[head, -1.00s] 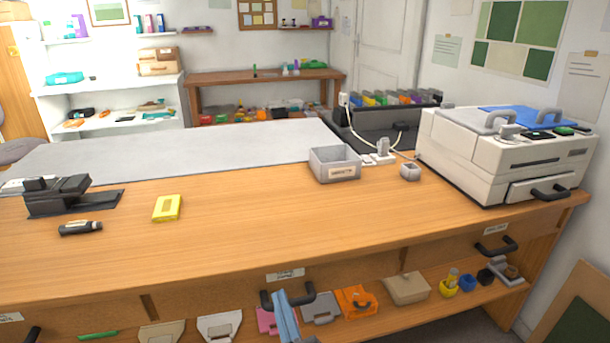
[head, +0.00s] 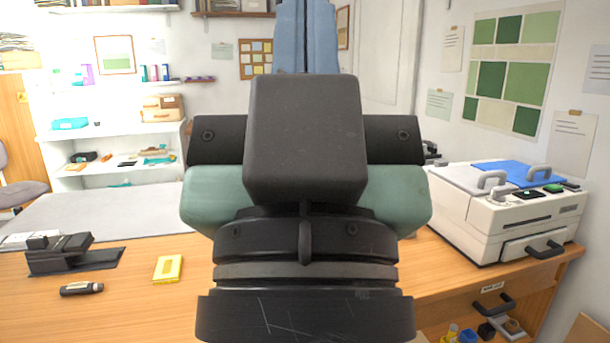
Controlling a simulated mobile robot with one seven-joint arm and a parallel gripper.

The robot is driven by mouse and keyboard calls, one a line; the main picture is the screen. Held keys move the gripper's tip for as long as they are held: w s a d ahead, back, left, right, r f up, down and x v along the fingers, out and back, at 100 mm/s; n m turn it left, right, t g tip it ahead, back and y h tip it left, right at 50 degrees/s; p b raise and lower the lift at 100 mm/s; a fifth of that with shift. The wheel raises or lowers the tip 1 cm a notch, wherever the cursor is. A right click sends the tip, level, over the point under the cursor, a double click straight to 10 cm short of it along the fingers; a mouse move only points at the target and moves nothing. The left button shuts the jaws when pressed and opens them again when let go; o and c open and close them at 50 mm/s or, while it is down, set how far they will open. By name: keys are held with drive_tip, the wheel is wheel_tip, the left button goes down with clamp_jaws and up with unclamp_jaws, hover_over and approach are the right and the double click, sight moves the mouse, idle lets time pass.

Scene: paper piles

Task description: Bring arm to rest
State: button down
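My gripper (head: 305,35) stands raised and upright in the middle of the head view, close to the camera. I see it from behind: a dark grey body, green side parts and two blue fingers pointing up. The fingers lie side by side with only a thin dark line between them, so it looks shut. Nothing shows in it. The fingertips are cut off by the top edge of the picture. The gripper and wrist hide the middle of the workbench.
On the wooden workbench (head: 215,285) stand a black stapler-like tool (head: 65,255), a dark marker (head: 82,289) and a yellow block (head: 168,268). A white machine (head: 510,225) with a blue pad stands at the right. White shelves (head: 95,180) stand at the back left.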

wheel_tip(320, 180, up, 22)
drive_tip(key=p, duration=2)
